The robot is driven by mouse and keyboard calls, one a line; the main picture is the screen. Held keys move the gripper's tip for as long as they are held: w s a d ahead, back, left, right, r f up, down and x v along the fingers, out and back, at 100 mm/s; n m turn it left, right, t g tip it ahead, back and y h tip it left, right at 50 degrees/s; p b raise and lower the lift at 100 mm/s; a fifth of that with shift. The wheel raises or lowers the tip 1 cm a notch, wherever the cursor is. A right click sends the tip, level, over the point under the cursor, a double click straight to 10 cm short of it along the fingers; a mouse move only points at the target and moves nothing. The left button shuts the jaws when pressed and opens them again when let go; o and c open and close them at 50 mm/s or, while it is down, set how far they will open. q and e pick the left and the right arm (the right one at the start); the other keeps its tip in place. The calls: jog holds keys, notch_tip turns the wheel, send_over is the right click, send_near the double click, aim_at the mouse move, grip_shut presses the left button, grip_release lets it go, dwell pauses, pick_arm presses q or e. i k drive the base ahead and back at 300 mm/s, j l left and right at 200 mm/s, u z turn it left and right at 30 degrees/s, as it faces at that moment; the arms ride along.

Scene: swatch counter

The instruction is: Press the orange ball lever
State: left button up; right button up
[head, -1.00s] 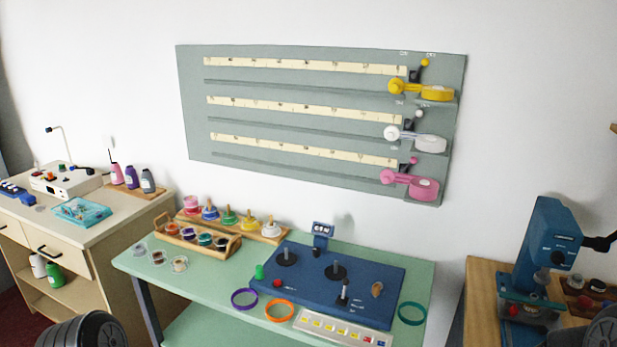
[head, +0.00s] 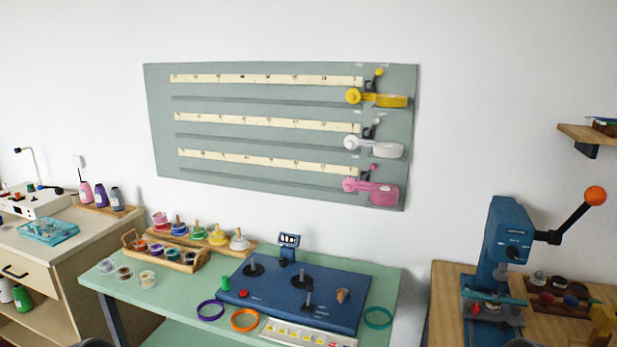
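The orange ball (head: 595,196) sits at the tip of a black lever arm (head: 570,222) that slants up to the right from a blue press (head: 507,235). The press stands on a wooden table at the right of the head view. Dark rounded shapes at the bottom edge, near the left and below the press, may be parts of my own arms. Neither gripper's fingers can be made out, and nothing is seen touching the ball or lever.
A wooden rack of small jars (head: 562,300) stands right of the press. A wall shelf (head: 585,134) hangs above the ball. A green table (head: 385,287) with a blue machine (head: 300,293) is left of the press, with a gap between. A gauge board (head: 280,135) hangs on the wall.

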aim_at(596, 195)
jog(key=z, duration=1.45)
